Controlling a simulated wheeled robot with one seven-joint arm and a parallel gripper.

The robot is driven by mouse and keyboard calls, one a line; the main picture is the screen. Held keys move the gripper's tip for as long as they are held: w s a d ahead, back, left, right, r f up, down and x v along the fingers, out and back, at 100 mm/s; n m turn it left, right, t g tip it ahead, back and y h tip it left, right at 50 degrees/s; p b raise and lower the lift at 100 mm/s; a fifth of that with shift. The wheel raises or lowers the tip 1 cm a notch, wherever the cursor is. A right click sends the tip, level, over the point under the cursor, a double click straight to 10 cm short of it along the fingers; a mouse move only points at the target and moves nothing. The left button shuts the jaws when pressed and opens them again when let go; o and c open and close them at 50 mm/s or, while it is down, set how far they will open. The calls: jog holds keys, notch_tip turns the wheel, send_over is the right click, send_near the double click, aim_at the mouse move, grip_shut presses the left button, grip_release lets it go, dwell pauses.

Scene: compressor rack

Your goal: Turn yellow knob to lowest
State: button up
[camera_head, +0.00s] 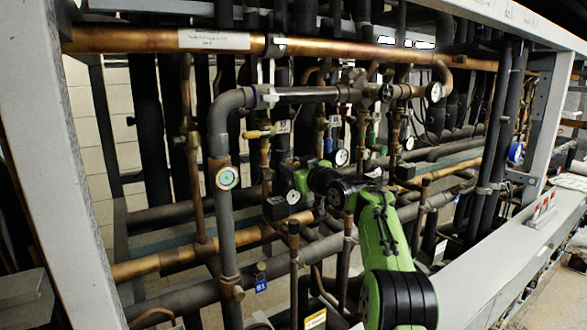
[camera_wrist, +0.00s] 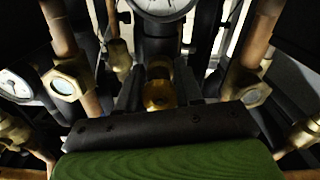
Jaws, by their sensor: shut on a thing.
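In the wrist view, the two dark fingers of my gripper (camera_wrist: 159,88) stand on either side of a small brass-yellow knob (camera_wrist: 158,97) and are shut on it. The knob's lower part is hidden behind the gripper's dark body, and its turn setting cannot be read. In the head view, my green and black arm reaches from the lower right into the pipework. The fingers and the held knob cannot be made out there. A yellow handle (camera_head: 257,134) shows on a pipe to the upper left of my wrist; I cannot tell if it is the same part.
A round gauge (camera_wrist: 162,6) sits just above the knob. Copper pipes with brass fittings (camera_wrist: 68,86) (camera_wrist: 245,88) flank my gripper closely. In the head view, a thick grey pipe (camera_head: 220,150) stands left of my arm, and the rack's grey frame (camera_head: 545,130) bounds the right.

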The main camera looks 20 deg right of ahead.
jog(key=n, duration=0.4)
jog(key=shift+f, duration=0.15)
jog(key=n, duration=0.4)
jog(key=shift+n, duration=0.3)
dwell(0.3)
jog(key=o, duration=1)
jog(key=shift+o, duration=0.2)
